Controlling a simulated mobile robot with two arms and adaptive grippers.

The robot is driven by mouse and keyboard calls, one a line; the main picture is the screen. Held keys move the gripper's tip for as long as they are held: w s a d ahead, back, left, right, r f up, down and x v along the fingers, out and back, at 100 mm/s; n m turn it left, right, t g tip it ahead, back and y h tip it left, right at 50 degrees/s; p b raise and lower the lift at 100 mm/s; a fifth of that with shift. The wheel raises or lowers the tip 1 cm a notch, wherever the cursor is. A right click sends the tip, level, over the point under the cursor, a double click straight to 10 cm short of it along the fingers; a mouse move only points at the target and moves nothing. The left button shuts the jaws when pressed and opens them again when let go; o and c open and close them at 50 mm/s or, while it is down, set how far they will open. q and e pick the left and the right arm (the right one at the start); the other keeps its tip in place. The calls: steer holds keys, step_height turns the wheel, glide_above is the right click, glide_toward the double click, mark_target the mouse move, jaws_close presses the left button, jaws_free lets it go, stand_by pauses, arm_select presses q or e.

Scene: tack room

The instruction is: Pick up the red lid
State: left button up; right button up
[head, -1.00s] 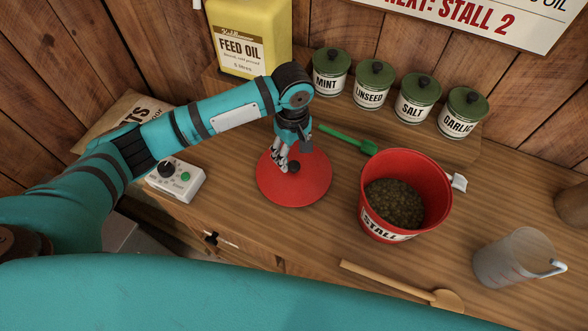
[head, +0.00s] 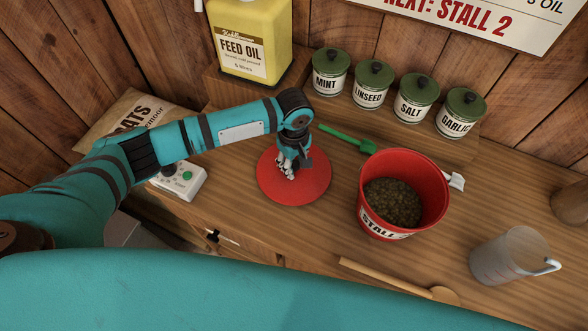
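The red lid (head: 310,190) is a round disc lying flat on the wooden bench, left of the red bucket. My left gripper (head: 285,174) points down over the middle of the lid, its fingers at the place of the dark knob. The knob is hidden behind the fingers, so I cannot tell whether they are closed on it. The lid shows no gap or tilt off the bench. My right gripper is not in view.
The red bucket (head: 440,190) holds brown feed. A green scoop (head: 350,140) lies behind the lid, and a wooden spoon (head: 385,278) lies in front. A white control box (head: 183,183) is at left, a clear jug (head: 505,257) at right. Several green-lidded tins stand behind.

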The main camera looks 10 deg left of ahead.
arm_select(q)
jaws_close()
steer(key=shift+r, duration=0.15)
